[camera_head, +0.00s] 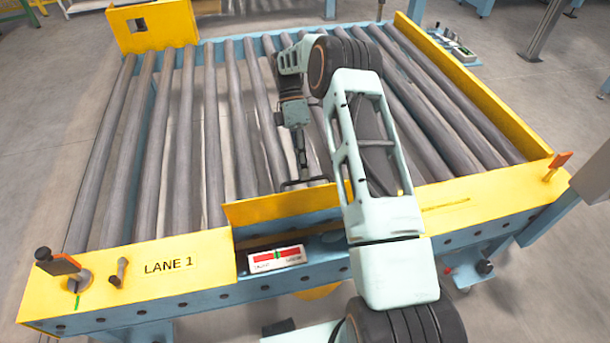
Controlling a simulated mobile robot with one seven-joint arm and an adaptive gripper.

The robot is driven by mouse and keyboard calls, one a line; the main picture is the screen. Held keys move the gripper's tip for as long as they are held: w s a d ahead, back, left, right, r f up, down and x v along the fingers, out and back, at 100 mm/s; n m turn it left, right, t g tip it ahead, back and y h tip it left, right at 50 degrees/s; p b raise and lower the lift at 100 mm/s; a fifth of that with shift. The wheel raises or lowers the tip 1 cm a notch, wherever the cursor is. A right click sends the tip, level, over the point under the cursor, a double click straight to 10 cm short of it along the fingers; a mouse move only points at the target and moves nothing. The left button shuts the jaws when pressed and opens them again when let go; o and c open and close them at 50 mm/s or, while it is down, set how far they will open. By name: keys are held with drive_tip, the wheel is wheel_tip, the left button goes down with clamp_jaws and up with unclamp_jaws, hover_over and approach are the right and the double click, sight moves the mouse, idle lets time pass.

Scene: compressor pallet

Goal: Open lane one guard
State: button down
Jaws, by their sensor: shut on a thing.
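The lane one guard (285,206) appears to be a yellow panel at the front edge of the roller bed, right of the LANE 1 lettering (168,266). It stands tilted up, with a recess open in front of it. My gripper (302,179) is just behind the panel's top edge, above the rollers. It is shut on a thin dark bar (292,186), seemingly the guard's handle; the fingertips are small and the exact contact is unclear. My arm hides the panel's right end. A white label with red and green marks (277,258) sits in the recess.
Another orange handle (559,163) is at the right corner. Yellow rails (470,95) edge the grey rollers (185,140). A small device (455,46) lies beyond the right rail.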

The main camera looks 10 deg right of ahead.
drive_tip(key=shift+w+d+f+g+b, duration=0.1)
drive_tip(key=shift+w+f+g+b, duration=0.2)
drive_tip(key=shift+f, duration=0.5)
drive_tip(key=shift+w+f+g+b, duration=0.2)
drive_tip(key=shift+w+f+b, duration=0.1)
drive_tip(key=shift+f, duration=0.5)
drive_tip(key=shift+w, duration=0.15)
drive_tip(key=c, duration=2)
unclamp_jaws()
drive_tip(key=shift+w+f+g, duration=0.1)
drive_tip(key=shift+g, duration=0.2)
drive_tip(key=shift+r, duration=0.25)
